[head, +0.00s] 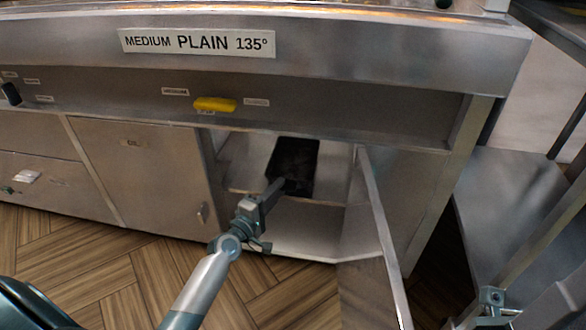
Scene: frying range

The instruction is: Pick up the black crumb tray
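The black crumb tray (294,160) lies on a shelf inside the open cabinet under the range. It is a dark, long rectangular tray, with its near end toward me. My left gripper (277,187) reaches into the cabinet opening from below left, with its fingertips at the tray's near left corner. They overlap the tray's edge in the picture; I cannot tell whether they touch it, or how wide the fingers stand. Part of my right arm's end (492,302) shows at the lower right, but its fingers are not clear.
The open cabinet door (380,235) stands out toward me, right of the opening. A closed door (150,175) is on the left. A yellow handle (215,104) sits above the opening, on the panel below the "MEDIUM PLAIN 135°" label (197,42). A steel table (515,200) stands at right.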

